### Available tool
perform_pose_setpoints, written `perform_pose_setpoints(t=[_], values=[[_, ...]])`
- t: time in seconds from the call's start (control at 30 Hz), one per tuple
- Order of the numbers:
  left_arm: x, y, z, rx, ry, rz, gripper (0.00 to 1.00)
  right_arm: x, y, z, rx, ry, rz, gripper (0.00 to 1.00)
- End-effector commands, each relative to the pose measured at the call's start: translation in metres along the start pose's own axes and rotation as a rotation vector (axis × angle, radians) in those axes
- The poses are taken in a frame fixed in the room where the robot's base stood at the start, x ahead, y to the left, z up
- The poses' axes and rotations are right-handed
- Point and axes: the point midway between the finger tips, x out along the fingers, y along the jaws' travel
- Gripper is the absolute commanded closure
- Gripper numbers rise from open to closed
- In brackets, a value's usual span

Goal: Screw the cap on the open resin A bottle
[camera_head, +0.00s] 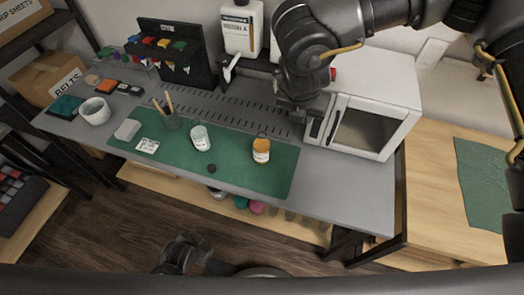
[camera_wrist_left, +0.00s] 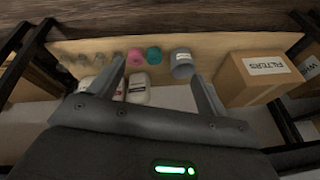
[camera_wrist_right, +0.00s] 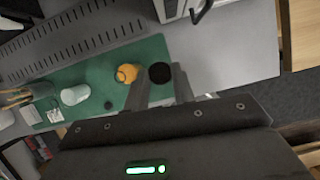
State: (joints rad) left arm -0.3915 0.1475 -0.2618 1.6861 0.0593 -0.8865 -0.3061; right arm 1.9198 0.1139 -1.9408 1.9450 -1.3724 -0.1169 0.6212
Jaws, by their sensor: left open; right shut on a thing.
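An amber bottle (camera_head: 261,151) with a pale label stands upright on the green mat. It also shows in the right wrist view (camera_wrist_right: 126,73). A whitish bottle (camera_head: 200,139) stands to its left. Their lettering is too small to read. My right gripper (camera_head: 298,117) is shut on a round black cap (camera_wrist_right: 160,73), raised above the table and to the right of the amber bottle. Another dark round cap (camera_head: 211,168) lies on the mat. My left gripper (camera_head: 183,252) is open and empty, below the table's front edge.
The green mat (camera_head: 240,175) also bears a pale card (camera_head: 147,145) and a holder with sticks (camera_head: 171,121). A white oven-like box (camera_head: 385,115) stands right. A black bin rack (camera_head: 172,50) is at the back. Jars and a carton (camera_wrist_left: 258,75) sit on the lower shelf.

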Motion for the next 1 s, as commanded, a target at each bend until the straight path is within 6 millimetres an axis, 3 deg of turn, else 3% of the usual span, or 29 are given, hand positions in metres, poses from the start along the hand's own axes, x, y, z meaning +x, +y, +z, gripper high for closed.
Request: perform_pose_setpoints(t=[0.1, 0.37, 0.57, 0.7, 1.0], values=[[-0.026, -0.006, -0.025, 0.036, 0.039, -0.008, 0.23, 0.008, 0.016, -0.001, -0.286, 0.004, 0.126, 0.96], [-0.086, -0.015, -0.066, 0.113, 0.112, -0.021, 0.23, 0.016, 0.052, -0.001, -0.855, 0.004, 0.365, 0.96], [-0.136, -0.017, -0.106, 0.296, 0.224, -0.055, 0.23, 0.022, 0.081, -0.002, -1.281, 0.004, 0.542, 0.96], [-0.157, -0.011, -0.163, 0.707, 0.397, -0.180, 0.23, 0.023, 0.095, -0.003, -1.505, 0.005, 0.630, 0.96], [-0.163, 0.005, -0.250, 1.617, 0.576, -0.714, 0.23, 0.022, 0.097, -0.003, -1.559, 0.004, 0.648, 0.96]])
